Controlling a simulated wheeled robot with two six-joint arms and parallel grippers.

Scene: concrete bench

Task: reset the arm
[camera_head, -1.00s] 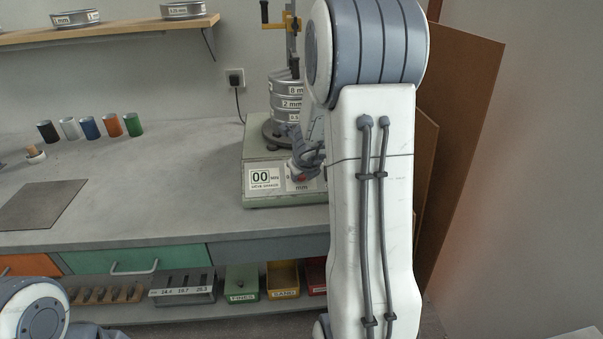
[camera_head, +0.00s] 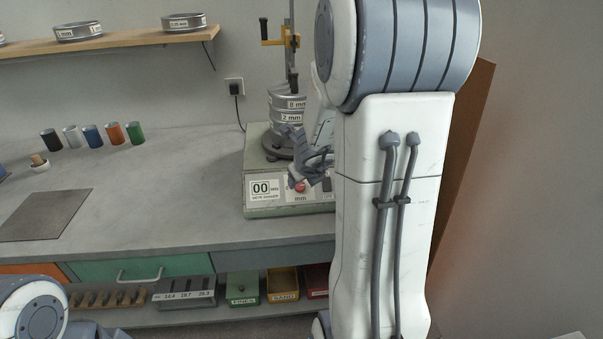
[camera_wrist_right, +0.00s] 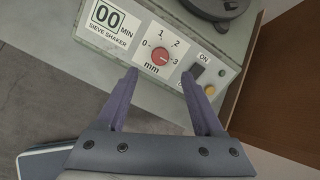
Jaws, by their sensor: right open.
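My right arm stands tall in the head view and hides part of the bench's right end. My right gripper (camera_head: 300,157) is in front of the sieve shaker's panel, partly hidden by my arm. In the right wrist view the right gripper (camera_wrist_right: 160,82) is open and empty. Its two fingers lie either side of the red knob (camera_wrist_right: 160,55) in the picture; I cannot tell how far off the panel they are. The sieve shaker (camera_head: 262,207) shows "00" on its display. My left gripper is not visible; only a part of my left arm shows at the lower left.
A stack of sieves (camera_head: 285,115) sits on the shaker under a yellow clamp. Several coloured cups (camera_head: 92,136) stand at the back left of the bench. A dark mat (camera_head: 45,214) lies at left. Bins (camera_head: 242,290) fill the shelf below. The middle bench top is clear.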

